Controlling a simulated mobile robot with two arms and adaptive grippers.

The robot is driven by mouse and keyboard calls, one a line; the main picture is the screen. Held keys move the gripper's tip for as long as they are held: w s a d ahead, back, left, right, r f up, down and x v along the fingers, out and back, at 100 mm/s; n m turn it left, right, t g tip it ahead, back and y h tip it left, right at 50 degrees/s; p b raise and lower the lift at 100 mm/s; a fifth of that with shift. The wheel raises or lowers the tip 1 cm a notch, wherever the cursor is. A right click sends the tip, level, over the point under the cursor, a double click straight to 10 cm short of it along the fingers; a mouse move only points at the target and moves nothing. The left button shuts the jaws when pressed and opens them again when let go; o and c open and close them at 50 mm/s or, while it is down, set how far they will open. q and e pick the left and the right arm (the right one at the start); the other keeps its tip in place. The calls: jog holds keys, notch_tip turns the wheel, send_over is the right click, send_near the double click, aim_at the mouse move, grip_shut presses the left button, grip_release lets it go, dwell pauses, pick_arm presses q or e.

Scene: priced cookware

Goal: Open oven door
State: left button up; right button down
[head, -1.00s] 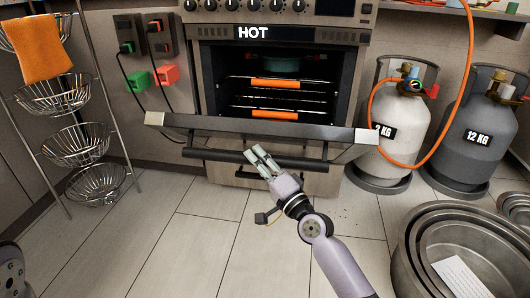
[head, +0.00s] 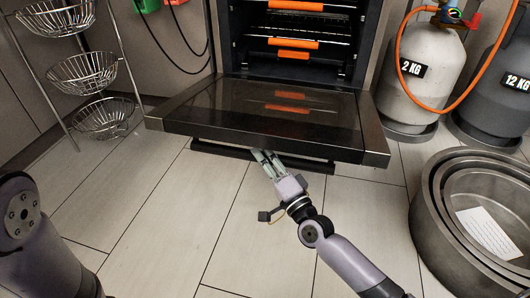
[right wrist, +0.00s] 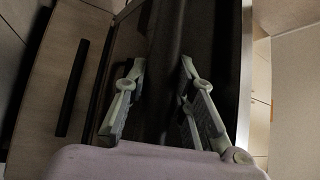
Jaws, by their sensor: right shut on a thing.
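The oven door (head: 215,102) is swung down to roughly level, its glass inner face up, in the head view. The oven cavity (head: 255,62) with orange-edged racks is exposed behind it. The dark door handle (head: 225,151) shows below the door's front edge. My right gripper (head: 263,158) reaches that handle from the front, its tips partly hidden under the door edge. In the right wrist view my right gripper (right wrist: 163,80) has its fingers on both sides of the dark handle bar (right wrist: 166,35). My left gripper is not in view; only part of my left arm shows.
Gas cylinders (head: 425,75) with an orange hose stand right of the oven. Nested metal pots (head: 432,235) sit at the lower right. A wire basket rack (head: 85,72) stands at the left. Tiled floor (head: 160,220) in front is clear.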

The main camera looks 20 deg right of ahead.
jog(key=shift+f, duration=0.2)
jog(key=c, duration=1.3)
grip_release()
jog(key=shift+c, duration=0.2)
jog(key=v, duration=1.2)
jog(key=shift+w, duration=0.1)
